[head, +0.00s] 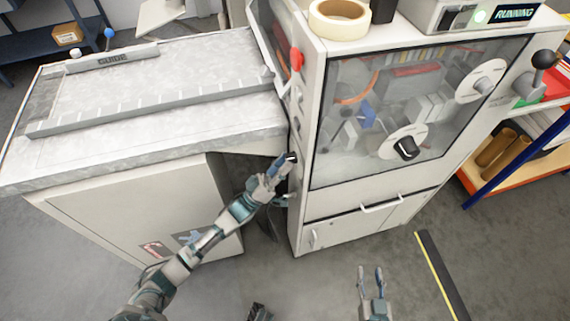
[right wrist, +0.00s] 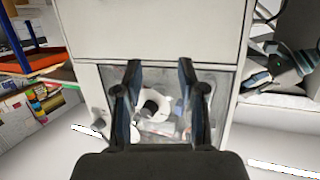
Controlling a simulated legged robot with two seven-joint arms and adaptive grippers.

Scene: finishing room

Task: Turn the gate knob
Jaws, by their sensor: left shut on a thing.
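My left gripper (head: 283,168) is at the lower left edge of the white machine (head: 345,205), below the table's right end. It is shut on a small dark-tipped knob (head: 291,157) there, which I take as the gate knob. The fingers hide most of it, so its turn angle cannot be told. My right gripper (head: 371,277) is open and empty, low in front of the machine and apart from it. In the right wrist view its two fingers (right wrist: 160,78) stand wide apart with the machine's window beyond.
The window shows a white dial with a black knob (head: 407,148) and a second dial (head: 486,82). A red knob (head: 297,58) and a black ball lever (head: 544,60) are above. A grey table (head: 140,155) is at left, a shelf (head: 510,170) at right. Floor in front is mostly clear.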

